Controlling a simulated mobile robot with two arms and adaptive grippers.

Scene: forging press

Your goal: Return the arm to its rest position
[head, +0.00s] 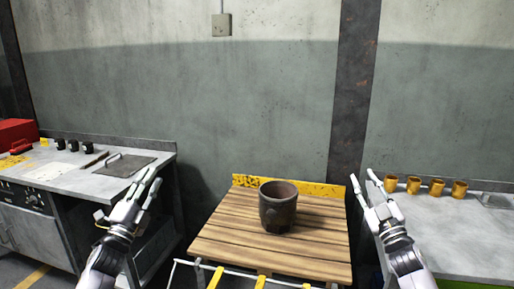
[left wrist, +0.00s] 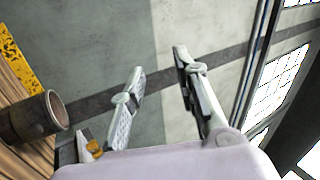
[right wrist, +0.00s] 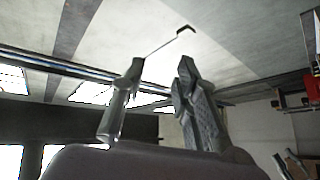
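My left gripper (head: 142,190) is raised on the left side of the head view, between the left workbench and the wooden table. Its fingers are apart with nothing between them, as the left wrist view (left wrist: 160,92) also shows. My right gripper (head: 366,188) is raised on the right, beside the wooden table's right edge. Its fingers are apart and empty in the right wrist view (right wrist: 158,85). A dark, rusty pot (head: 277,212) stands upright on the wooden table (head: 225,232), apart from both grippers. It also shows at the left of the left wrist view (left wrist: 30,118).
A grey workbench (head: 70,185) at left holds a red box (head: 17,134), small black cups and a flat plate (head: 125,165). A right bench (head: 460,240) carries several brass cups (head: 436,188) in a row. Yellow bars (head: 260,282) lie at the table's front. A wall stands behind.

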